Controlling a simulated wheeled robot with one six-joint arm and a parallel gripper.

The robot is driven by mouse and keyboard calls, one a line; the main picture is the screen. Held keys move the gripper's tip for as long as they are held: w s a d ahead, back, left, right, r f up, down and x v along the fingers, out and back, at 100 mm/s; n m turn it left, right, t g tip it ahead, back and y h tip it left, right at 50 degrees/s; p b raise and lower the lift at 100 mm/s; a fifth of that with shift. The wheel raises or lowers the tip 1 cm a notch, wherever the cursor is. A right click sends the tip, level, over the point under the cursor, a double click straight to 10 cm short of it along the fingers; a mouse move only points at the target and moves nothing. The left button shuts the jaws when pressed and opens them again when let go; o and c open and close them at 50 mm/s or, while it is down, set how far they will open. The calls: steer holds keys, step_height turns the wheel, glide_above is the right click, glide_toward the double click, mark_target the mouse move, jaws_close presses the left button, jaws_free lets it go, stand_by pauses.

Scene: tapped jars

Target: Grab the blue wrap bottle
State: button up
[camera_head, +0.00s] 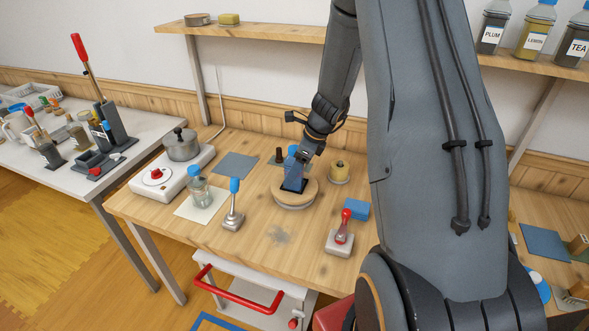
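My gripper (299,173) points down over a round wooden-topped stand (296,201) in the middle of the wooden table. A dark blue piece (293,186) shows on the stand right below the gripper. It may be the blue wrap bottle, but the gripper covers too much of it to be sure. A blue cap-like spot (292,150) shows just behind the gripper. The fingers are small and dark here, so I cannot tell whether they are open or closed on anything. A clear jar with a blue lid (198,187) stands on a pale sheet to the left.
A blue-knobbed upright tool (234,208), a red-handled stamp (342,235) and a blue block (356,209) stand nearby. A yellowish round item (339,172) is right of the gripper, a small dark one (280,156) left. A pot (182,146) sits on a white hotplate.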

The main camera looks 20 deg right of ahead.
steer(key=c, duration=1.3)
steer(key=shift+r, duration=0.1)
steer(key=shift+c, duration=0.2)
